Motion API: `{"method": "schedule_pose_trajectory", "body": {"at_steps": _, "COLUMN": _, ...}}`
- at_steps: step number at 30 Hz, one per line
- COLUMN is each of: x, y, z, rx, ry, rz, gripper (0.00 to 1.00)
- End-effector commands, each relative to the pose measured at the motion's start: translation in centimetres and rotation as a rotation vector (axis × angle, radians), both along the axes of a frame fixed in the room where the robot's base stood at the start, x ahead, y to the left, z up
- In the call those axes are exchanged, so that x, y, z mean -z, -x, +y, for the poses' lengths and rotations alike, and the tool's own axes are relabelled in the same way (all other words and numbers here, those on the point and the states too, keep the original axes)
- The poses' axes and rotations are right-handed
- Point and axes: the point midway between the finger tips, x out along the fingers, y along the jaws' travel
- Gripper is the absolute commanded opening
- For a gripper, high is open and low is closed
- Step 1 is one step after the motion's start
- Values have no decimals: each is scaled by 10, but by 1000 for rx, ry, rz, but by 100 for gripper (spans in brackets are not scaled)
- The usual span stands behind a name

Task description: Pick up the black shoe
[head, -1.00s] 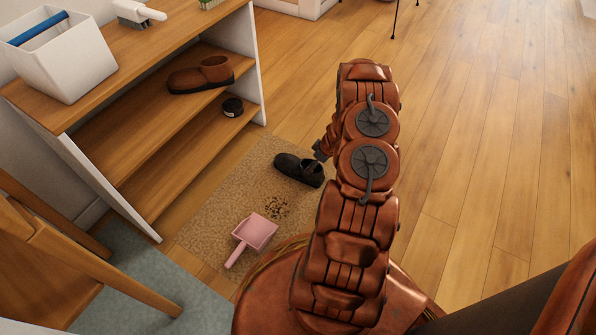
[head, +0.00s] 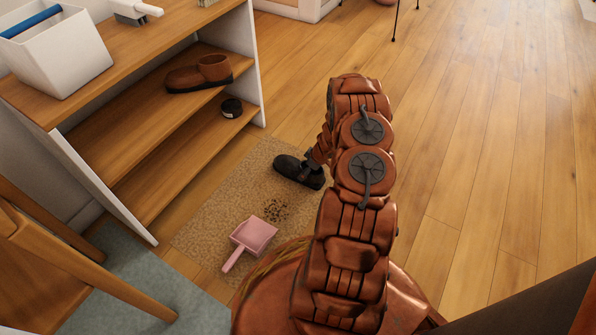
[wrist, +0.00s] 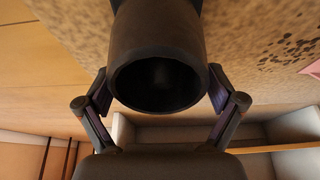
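The black shoe (head: 292,169) lies on the tan mat (head: 215,200) in the head view. My gripper (head: 313,168) has come down at its right end, partly hidden by my arm. In the wrist view the dark round opening of the shoe (wrist: 158,75) fills the top middle. My gripper's two fingers (wrist: 160,95) are spread, one on each side of the shoe, close to its sides. I cannot tell whether they touch it.
A pink dustpan (head: 254,235) and dark crumbs (head: 275,210) lie on the mat. The wooden shelf (head: 150,145) at left holds a brown shoe (head: 200,75) and a small dark round item (head: 231,108). A chair (head: 80,260) stands at lower left. The floor at right is clear.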

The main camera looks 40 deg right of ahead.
Motion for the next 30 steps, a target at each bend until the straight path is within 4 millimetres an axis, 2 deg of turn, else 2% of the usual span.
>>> {"method": "schedule_pose_trajectory", "body": {"at_steps": 2, "x": 0, "y": 0, "z": 0, "rx": 0, "ry": 0, "rz": 0, "gripper": 80}}
{"method": "schedule_pose_trajectory", "body": {"at_steps": 15, "x": 0, "y": 0, "z": 0, "rx": -1, "ry": 0, "rz": 0, "gripper": 34}}
{"method": "schedule_pose_trajectory", "body": {"at_steps": 23, "x": -2, "y": 0, "z": 0, "rx": -1, "ry": 0, "rz": 0, "gripper": 34}}
{"method": "schedule_pose_trajectory", "body": {"at_steps": 26, "x": -8, "y": 0, "z": 0, "rx": -1, "ry": 1, "rz": 0, "gripper": 34}}
{"method": "schedule_pose_trajectory", "body": {"at_steps": 30, "x": -27, "y": 0, "z": -1, "rx": 0, "ry": 2, "rz": -2, "gripper": 34}}
